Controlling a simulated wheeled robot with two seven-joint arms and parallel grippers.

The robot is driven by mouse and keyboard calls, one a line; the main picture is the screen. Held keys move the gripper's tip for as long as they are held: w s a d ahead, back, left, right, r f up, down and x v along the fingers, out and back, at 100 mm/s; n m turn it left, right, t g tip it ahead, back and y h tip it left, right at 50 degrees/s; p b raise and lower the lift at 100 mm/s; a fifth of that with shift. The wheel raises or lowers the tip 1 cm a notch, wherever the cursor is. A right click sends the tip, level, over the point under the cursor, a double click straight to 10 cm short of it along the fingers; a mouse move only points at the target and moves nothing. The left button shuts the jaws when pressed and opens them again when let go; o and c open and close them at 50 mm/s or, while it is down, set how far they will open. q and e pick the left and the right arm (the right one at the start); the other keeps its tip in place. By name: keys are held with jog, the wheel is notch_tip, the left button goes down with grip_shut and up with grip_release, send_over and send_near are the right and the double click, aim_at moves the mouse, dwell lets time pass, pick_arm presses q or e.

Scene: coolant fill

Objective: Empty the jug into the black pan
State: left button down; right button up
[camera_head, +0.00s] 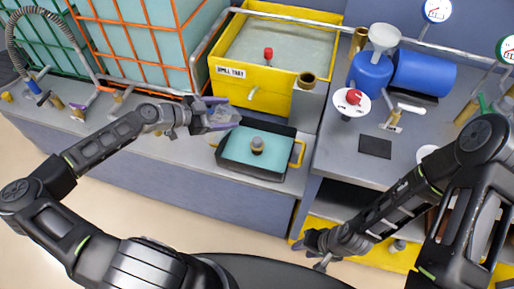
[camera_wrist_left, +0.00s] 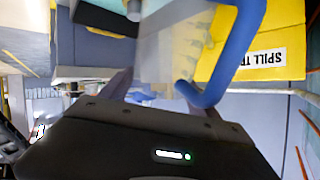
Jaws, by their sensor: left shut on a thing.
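The black pan (camera_head: 228,166) sits on the grey bench in the head view, with yellow handles and teal liquid inside. A small grey and brownish knob-like thing stands in its middle. My left gripper (camera_head: 208,116) is shut on the clear jug (camera_head: 224,114), just above and left of the pan's far left corner. In the left wrist view the jug (camera_wrist_left: 172,52) shows a see-through body and a blue handle; its contents are unclear. The pan's dark edge (camera_wrist_left: 100,17) shows at the top there. My right gripper (camera_head: 320,247) hangs low at the bench front; its jaws are too small to read.
A yellow spill tray (camera_head: 232,82) stands behind the pan, with a brass-topped grey post at its right. Caged teal tanks (camera_head: 140,40) are at the back left. A blue drum (camera_head: 424,72), a white funnel (camera_head: 384,37) and a dark pad (camera_head: 375,147) are on the right bench.

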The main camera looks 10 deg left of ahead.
pick_arm(q)
jog(key=shift+s+a+n+t+h+b, duration=0.15)
jog(key=shift+a+n+t+h+b, duration=0.45)
jog(key=shift+b, duration=1.4)
jog(key=shift+s+a+n+t+h+b, duration=0.15)
jog(key=shift+a+h+b, duration=0.85)
jog(key=shift+b, duration=1.05)
jog(key=shift+s+a+n+t+h+b, duration=0.25)
jog(key=shift+a+t+h+b, duration=0.25)
jog(key=shift+a+b, duration=1.05)
jog(key=shift+d+r+b, duration=0.1)
jog(key=shift+d+b, duration=0.25)
jog(key=shift+b, duration=0.3)
